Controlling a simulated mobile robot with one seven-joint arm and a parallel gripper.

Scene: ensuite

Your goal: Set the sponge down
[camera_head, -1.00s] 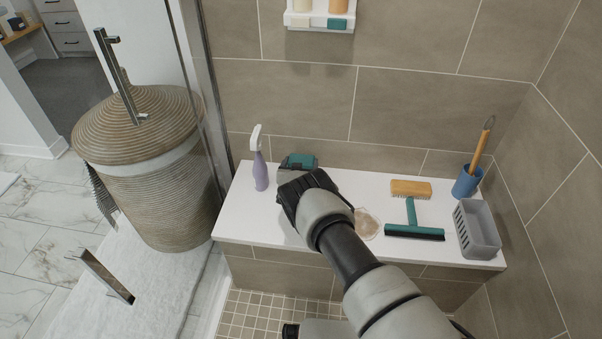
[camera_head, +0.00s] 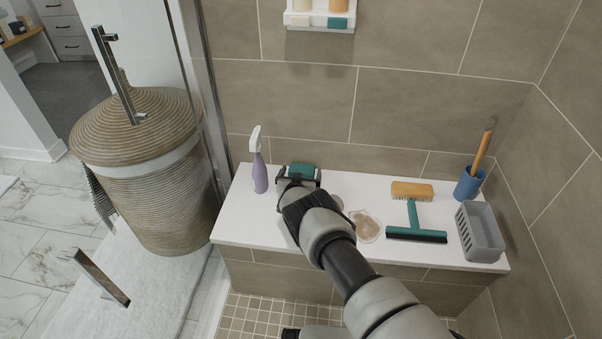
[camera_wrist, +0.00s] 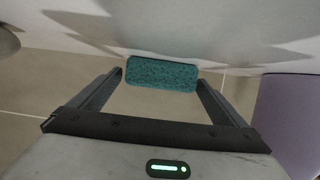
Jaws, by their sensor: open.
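The sponge (camera_head: 302,169) is a teal block at the back left of the white ledge (camera_head: 340,185), close to the tiled wall. In the wrist view the sponge (camera_wrist: 161,73) lies between the two fingertips of my gripper (camera_wrist: 160,78). The fingers stand apart at its two ends, with narrow gaps seeming to show. The sponge looks to be at the ledge surface, but its underside is hidden, so contact is not certain. In the head view my gripper (camera_head: 299,180) reaches over the ledge from the front, partly hiding the sponge.
A purple spray bottle (camera_head: 260,173) stands just left of my gripper. To the right are a brown patch (camera_head: 367,227), a wooden brush (camera_head: 412,191), a teal squeegee (camera_head: 414,233), a grey basket (camera_head: 479,232) and a blue cup (camera_head: 468,184) with a brush. A wall shelf (camera_head: 320,20) hangs above.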

